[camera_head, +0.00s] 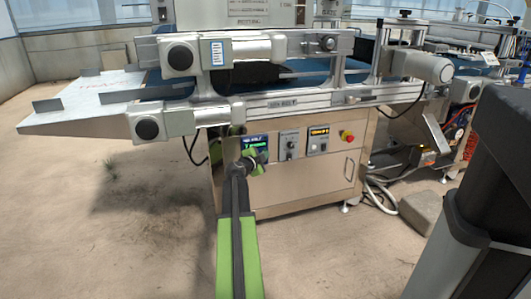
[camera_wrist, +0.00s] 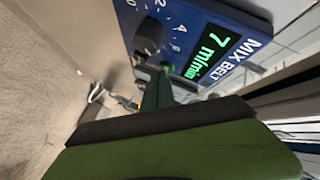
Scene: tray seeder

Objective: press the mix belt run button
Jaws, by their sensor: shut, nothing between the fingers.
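The blue mix belt panel (camera_head: 258,140) is on the front of the machine's cabinet. In the wrist view, the panel (camera_wrist: 215,18) carries the label "MIX BELT", a green display (camera_wrist: 207,55) reading 7 m/min, and a dark dial knob (camera_wrist: 150,33). A small round green button (camera_wrist: 167,67) shows just past my fingertips. My gripper (camera_head: 249,163) is shut and empty, in front of the panel and partly covering it. In the wrist view, the tip of my gripper (camera_wrist: 160,80) is close to the green button; I cannot tell whether they touch.
To the right of the panel are a dial panel (camera_head: 290,145), another panel with an orange display (camera_head: 318,140), and a red stop button (camera_head: 347,136) on yellow. The conveyor frame (camera_head: 290,104) juts out above the panel. The floor in front is clear.

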